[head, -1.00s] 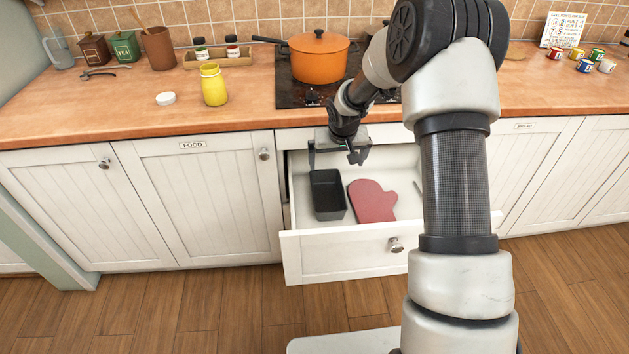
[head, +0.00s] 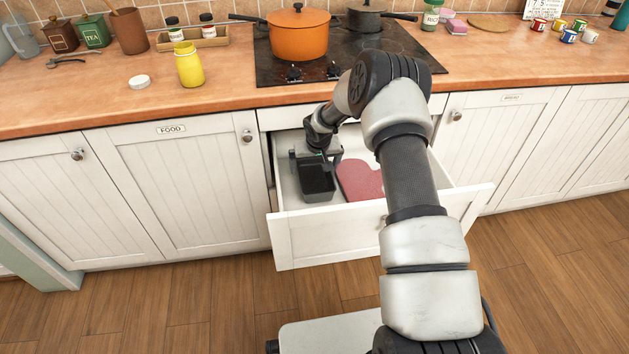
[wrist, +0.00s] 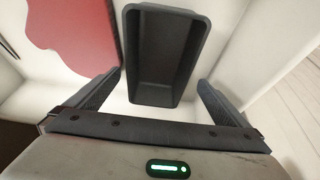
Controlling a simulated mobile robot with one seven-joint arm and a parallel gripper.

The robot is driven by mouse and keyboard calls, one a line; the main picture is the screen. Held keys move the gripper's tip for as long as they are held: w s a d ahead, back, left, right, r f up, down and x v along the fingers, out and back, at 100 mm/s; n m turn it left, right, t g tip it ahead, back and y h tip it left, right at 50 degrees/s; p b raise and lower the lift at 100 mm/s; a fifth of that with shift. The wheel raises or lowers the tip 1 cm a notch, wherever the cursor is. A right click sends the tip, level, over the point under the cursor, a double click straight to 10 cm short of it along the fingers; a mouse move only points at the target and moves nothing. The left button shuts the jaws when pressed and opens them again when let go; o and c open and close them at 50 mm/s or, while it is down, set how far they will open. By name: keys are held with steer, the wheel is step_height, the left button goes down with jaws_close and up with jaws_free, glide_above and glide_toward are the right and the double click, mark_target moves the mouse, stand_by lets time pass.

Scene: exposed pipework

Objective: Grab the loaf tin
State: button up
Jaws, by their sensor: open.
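The loaf tin (head: 317,182) is a dark grey, empty, rectangular tin in the left part of the open drawer. In the wrist view the loaf tin (wrist: 159,95) lies ahead of and between the spread fingers. My gripper (head: 314,166) is open and down inside the drawer at the tin's back end. In the wrist view my gripper (wrist: 160,92) has one finger on each side of the tin's near end, with a gap on both sides. Nothing is held.
A red oven mitt (head: 358,180) lies in the drawer just right of the tin. The white drawer's front panel (head: 325,236) and side walls surround both. The worktop (head: 225,92) overhangs behind, with an orange pot (head: 299,38) on the hob.

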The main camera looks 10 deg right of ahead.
mark_target(314, 177)
steer(key=b+x, duration=0.1)
steer(key=x, duration=0.3)
steer(key=shift+s+d+f, duration=0.1)
steer(key=shift+s+d, duration=0.1)
steer(key=shift+w+f, duration=0.3)
steer(key=shift+f, duration=0.15)
steer(key=c, duration=1.2)
